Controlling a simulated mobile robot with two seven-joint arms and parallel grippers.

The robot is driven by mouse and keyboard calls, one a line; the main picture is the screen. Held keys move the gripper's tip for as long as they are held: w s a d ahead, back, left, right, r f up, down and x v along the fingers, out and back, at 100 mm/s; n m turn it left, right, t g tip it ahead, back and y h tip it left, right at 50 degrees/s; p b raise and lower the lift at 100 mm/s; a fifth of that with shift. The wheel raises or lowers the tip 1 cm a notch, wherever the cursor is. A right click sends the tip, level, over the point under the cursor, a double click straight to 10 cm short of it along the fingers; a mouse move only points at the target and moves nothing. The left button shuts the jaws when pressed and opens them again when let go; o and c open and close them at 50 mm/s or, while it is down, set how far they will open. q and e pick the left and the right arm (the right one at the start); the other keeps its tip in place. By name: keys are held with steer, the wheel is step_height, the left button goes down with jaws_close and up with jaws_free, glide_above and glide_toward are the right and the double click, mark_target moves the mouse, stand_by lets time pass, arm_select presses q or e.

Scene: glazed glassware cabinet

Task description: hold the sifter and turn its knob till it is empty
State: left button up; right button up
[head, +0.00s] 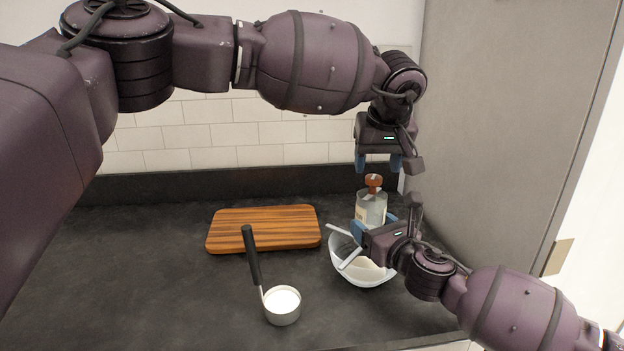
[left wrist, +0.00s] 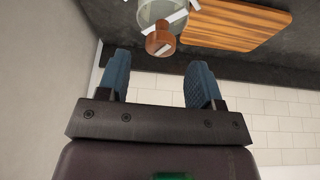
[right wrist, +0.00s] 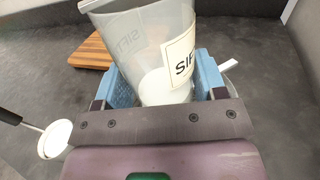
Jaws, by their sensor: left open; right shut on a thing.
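The sifter (head: 371,208) is a clear container with a cream label and a brown knob (head: 374,183) on top. My right gripper (head: 376,225) is shut around its body and holds it upright over a white bowl (head: 350,275). In the right wrist view the sifter (right wrist: 150,45) sits between the blue fingers. White matter shows low in it, but I cannot tell whether it is inside or seen through the wall. Pale powder shows in the bowl. My left gripper (head: 379,164) is open and empty just above the knob; in the left wrist view the knob (left wrist: 160,40) lies beyond its fingertips.
A striped wooden board (head: 265,228) lies left of the bowl. A black-handled cup (head: 282,304) of white powder stands in front. White bars (head: 350,258) cross near the bowl. A grey cabinet side (head: 500,120) bounds the right. The left counter is clear.

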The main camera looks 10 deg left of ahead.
arm_select(q)
steer(key=a+v, duration=0.1)
steer(key=v, duration=0.7)
steer(key=s+a+f+n+g+h, duration=0.15)
steer(key=f+n+g+h, duration=0.35)
steer(key=n, duration=0.7)
steer(key=s+f+n+g+h, duration=0.3)
steer(key=n+h, duration=0.3)
steer(key=n, duration=0.5)
steer(key=w+a+f+n+t+h, duration=0.1)
steer(key=w+a+n+t+h, duration=0.2)
steer(key=n, duration=1.2)
steer(key=w+a+f+n+t+h, duration=0.2)
steer(key=a+n, duration=0.5)
steer(key=n, duration=0.9)
steer(key=w+t+h, duration=0.1)
steer(key=t+h, duration=0.1)
steer(key=t, duration=0.1)
steer(key=shift+a+f+h, duration=0.2)
steer(key=shift+f+h, duration=0.1)
